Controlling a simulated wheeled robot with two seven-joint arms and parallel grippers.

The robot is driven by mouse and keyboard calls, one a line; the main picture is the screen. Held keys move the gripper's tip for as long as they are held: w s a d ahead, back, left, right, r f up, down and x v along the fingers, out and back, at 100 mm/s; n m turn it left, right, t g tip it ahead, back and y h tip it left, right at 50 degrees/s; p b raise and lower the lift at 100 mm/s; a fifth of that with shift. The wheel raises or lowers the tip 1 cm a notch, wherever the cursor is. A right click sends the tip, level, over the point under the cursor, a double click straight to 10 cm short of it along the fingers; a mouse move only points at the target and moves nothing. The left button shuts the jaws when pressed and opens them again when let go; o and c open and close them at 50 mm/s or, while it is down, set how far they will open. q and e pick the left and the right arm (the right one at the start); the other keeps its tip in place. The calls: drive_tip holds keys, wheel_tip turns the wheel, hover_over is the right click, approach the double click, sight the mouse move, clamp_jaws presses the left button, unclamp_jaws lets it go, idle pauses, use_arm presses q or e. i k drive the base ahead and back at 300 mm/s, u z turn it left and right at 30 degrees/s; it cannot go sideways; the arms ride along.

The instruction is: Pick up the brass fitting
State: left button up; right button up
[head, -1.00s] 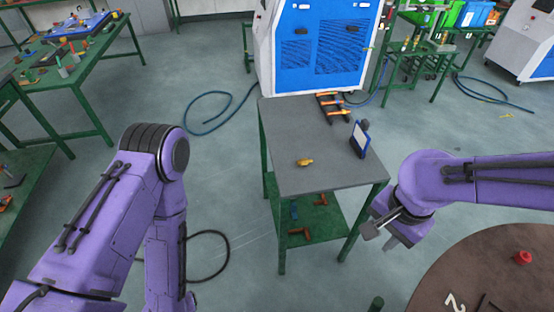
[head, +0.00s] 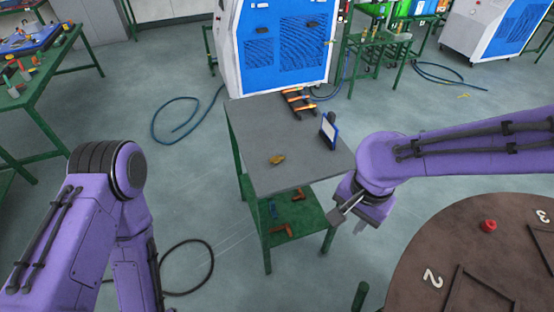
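The brass fitting (head: 278,159) is a small yellow-gold piece lying on the grey top of the small green-legged table (head: 262,132), toward its front. My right gripper (head: 347,222) is in front of and to the right of the table's near right corner, apart from the fitting. Its fingers point down and left and hold nothing that I can see; whether they are parted is too small to tell. My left arm comes in from the left, and its gripper is out of view.
A blue-framed stand (head: 329,131) is at the table's right edge, and an orange-and-black rack (head: 298,102) at its back. The lower shelf (head: 288,215) holds several tools. A blue-and-white machine (head: 283,45) stands behind. A round brown table (head: 440,245) with a red knob (head: 488,226) is at right.

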sight(277, 158)
drive_tip(key=u, duration=1.4)
drive_tip(key=i, duration=1.45)
drive_tip(key=z, duration=2.5)
